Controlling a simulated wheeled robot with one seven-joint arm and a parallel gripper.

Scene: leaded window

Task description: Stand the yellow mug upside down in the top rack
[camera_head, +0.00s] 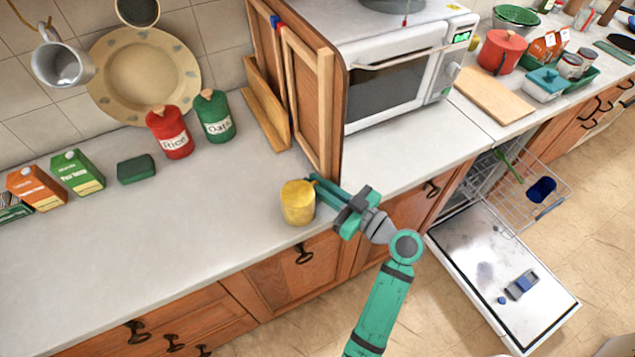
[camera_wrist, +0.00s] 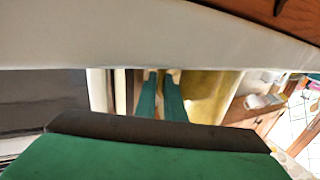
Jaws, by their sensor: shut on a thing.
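The yellow mug (camera_head: 298,203) is at the front edge of the counter, left of my gripper (camera_head: 316,183). I cannot tell whether it touches the counter or which end is up. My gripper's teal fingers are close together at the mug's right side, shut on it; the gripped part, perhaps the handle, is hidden. In the wrist view the fingers (camera_wrist: 160,90) are beside the yellow mug (camera_wrist: 208,92). The top rack (camera_head: 552,188) is a wire rack pulled out of the open dishwasher at the right. It holds a blue cup (camera_head: 542,189) and a thin green utensil (camera_head: 508,164).
The dishwasher door (camera_head: 470,262) is folded down below the rack, with a grey-blue item (camera_head: 521,285) on it. Rice (camera_head: 170,133) and oats (camera_head: 214,117) jars stand back left. The left front counter is clear.

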